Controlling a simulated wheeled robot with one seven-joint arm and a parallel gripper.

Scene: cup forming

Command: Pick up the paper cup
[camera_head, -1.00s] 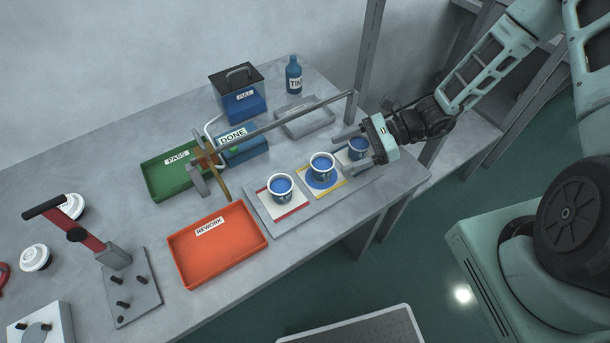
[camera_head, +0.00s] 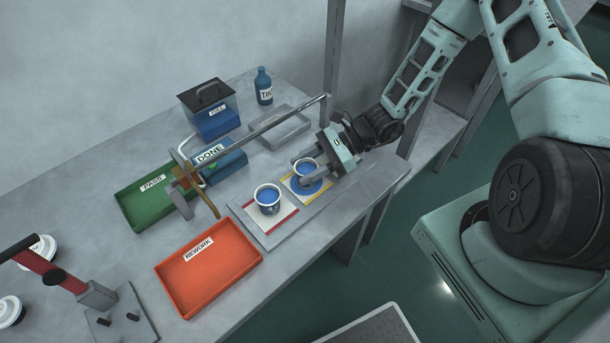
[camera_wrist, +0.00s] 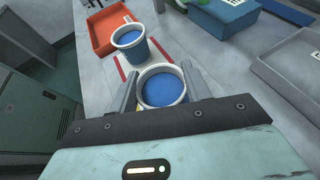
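My gripper (camera_head: 308,170) is around this cup, one finger on each side, at rim height. In the wrist view the fingers (camera_wrist: 158,88) are spread wide and the cup lies between them; any contact is too close to tell. A second cup (camera_head: 267,200) stands on the red-and-white mat (camera_head: 284,219), to the left; it is beyond the gripper in the wrist view (camera_wrist: 130,45). The third cup is out of sight.
A long rod (camera_head: 265,127) reaches across just behind the cups and gripper. The orange REWORK tray (camera_head: 208,267), green PASS tray (camera_head: 150,205), blue DONE bin (camera_head: 222,163) and grey tray (camera_head: 281,130) surround the cup strip. The table's front edge is close.

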